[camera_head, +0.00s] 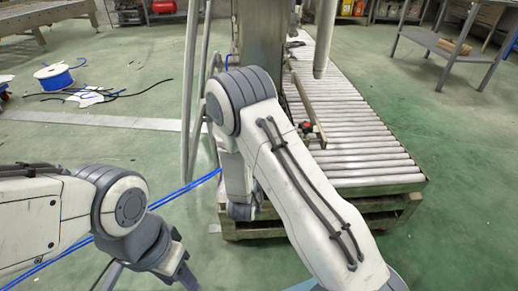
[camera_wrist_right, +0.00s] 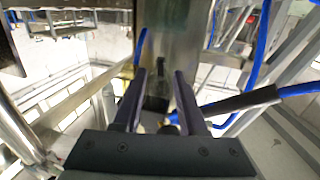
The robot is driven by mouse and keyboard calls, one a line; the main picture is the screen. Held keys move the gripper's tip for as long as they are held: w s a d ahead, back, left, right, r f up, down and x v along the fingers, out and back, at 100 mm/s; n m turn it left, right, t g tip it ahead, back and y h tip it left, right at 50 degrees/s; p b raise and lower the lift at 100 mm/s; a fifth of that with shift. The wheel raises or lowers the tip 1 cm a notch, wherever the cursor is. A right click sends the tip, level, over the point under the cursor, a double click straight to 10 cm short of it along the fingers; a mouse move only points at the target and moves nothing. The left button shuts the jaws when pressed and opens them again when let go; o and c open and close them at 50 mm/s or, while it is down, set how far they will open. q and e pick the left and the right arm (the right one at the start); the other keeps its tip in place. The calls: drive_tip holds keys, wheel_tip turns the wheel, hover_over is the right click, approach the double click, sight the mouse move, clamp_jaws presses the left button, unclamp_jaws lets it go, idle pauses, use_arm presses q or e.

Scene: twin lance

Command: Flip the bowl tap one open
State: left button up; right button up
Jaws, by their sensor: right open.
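In the right wrist view, my right gripper (camera_wrist_right: 161,82) is open, with its two dark fingers pointing at a shiny metal column (camera_wrist_right: 175,35). A small dark fitting (camera_wrist_right: 157,103) shows between the fingers, low on the column. It may be the tap, but I cannot tell, nor whether anything touches it. In the head view the column (camera_head: 262,35) stands behind my right arm, which hides the right gripper. My left gripper (camera_head: 188,278) hangs low at the bottom left, away from the column; its finger opening is unclear.
A roller conveyor (camera_head: 365,150) on a wooden frame lies right of the column. A small red-and-black part (camera_head: 307,128) sits at its near left. Blue hose (camera_wrist_right: 262,45) and a black sleeve (camera_wrist_right: 240,106) are right of the fingers.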

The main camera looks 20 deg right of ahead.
drive_tip(key=shift+w+d, duration=0.25)
drive_tip(key=shift+w, duration=0.15)
clamp_jaws()
drive_tip(key=shift+s+d+n+t+y, duration=0.1)
drive_tip(key=shift+d+n+t+y, duration=0.15)
drive_tip(key=shift+n+y, duration=0.4)
drive_tip(key=shift+s+d+n+t+y, duration=0.1)
drive_tip(key=shift+n+t+y, duration=0.25)
drive_tip(key=shift+y, duration=0.45)
drive_tip(key=shift+d+n+t+y, duration=0.25)
drive_tip(key=shift+n+y, duration=0.25)
drive_tip(key=shift+y, duration=0.25)
